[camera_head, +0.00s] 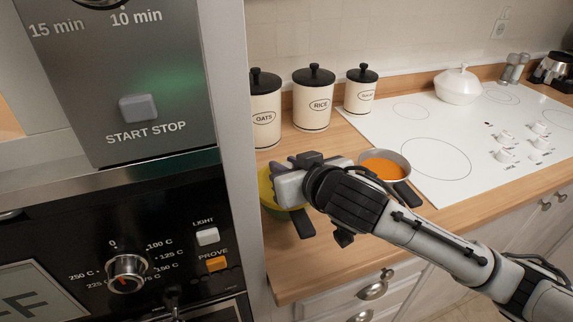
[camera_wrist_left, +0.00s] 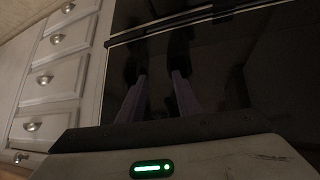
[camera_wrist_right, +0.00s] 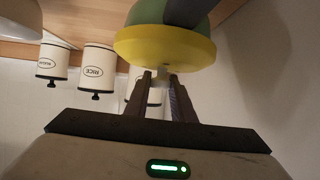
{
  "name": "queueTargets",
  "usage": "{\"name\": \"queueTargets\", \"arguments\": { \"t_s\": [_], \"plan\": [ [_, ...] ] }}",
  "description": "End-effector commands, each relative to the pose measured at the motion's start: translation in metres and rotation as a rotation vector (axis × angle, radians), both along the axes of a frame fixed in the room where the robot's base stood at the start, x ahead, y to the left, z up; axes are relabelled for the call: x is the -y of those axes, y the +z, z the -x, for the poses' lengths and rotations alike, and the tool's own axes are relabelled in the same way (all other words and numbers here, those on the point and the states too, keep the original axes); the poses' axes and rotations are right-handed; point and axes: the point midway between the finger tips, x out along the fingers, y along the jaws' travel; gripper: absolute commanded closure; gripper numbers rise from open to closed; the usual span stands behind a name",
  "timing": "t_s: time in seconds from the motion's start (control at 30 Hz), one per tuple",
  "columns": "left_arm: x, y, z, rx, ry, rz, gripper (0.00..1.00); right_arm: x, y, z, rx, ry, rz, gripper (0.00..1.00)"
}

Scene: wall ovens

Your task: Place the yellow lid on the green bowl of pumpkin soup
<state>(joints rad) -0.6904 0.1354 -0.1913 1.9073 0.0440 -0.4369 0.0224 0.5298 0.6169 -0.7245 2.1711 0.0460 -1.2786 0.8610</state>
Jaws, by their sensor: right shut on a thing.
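The yellow lid (camera_head: 265,187) is at the green bowl (camera_head: 287,213) on the counter beside the oven column. In the right wrist view the yellow lid (camera_wrist_right: 165,50) covers the mouth of the green bowl (camera_wrist_right: 150,12), with no clear gap between them. My right gripper (camera_head: 285,186) is shut on the lid's small knob; its fingers also show in the right wrist view (camera_wrist_right: 161,82). The lid hides the bowl's contents. My left gripper (camera_wrist_left: 161,76) is open and empty in front of a dark glossy front.
A pale pan (camera_head: 406,160) of orange soup stands just right, behind my right forearm. Canisters marked oats (camera_head: 265,118) and rice (camera_head: 312,105), plus a third (camera_head: 360,92), line the wall. The white hob (camera_head: 440,130) lies right. The oven column (camera_head: 228,120) edges the counter's left.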

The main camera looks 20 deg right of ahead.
Motion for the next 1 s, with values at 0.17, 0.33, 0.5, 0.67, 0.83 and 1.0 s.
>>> {"name": "queueTargets", "arguments": {
  "t_s": [0.17,0.33,0.5,0.67,0.83,1.0],
  "plan": [
    [0.0,0.001,-0.003,0.006,0.0,0.001,0.69,0.0,0.0,0.0,0.002,0.0,0.0,1.0],
    [0.0,0.001,-0.006,0.011,0.0,0.0,0.69,0.0,-0.004,0.0,0.0,0.0,-0.001,1.0],
    [0.0,0.0,-0.006,0.012,0.0,0.0,0.69,0.0,-0.009,0.0,0.001,-0.001,0.0,1.0],
    [0.0,0.0,-0.006,0.012,0.0,0.0,0.69,0.0,-0.009,0.0,0.001,0.0,0.001,0.59],
    [0.0,0.0,-0.006,0.012,0.0,0.0,0.69,0.0,-0.009,0.0,0.001,0.0,0.001,0.59],
    [0.0,0.001,-0.004,0.009,0.001,0.0,0.69,0.0,-0.006,0.0,0.002,0.0,0.001,0.59]
  ]
}}
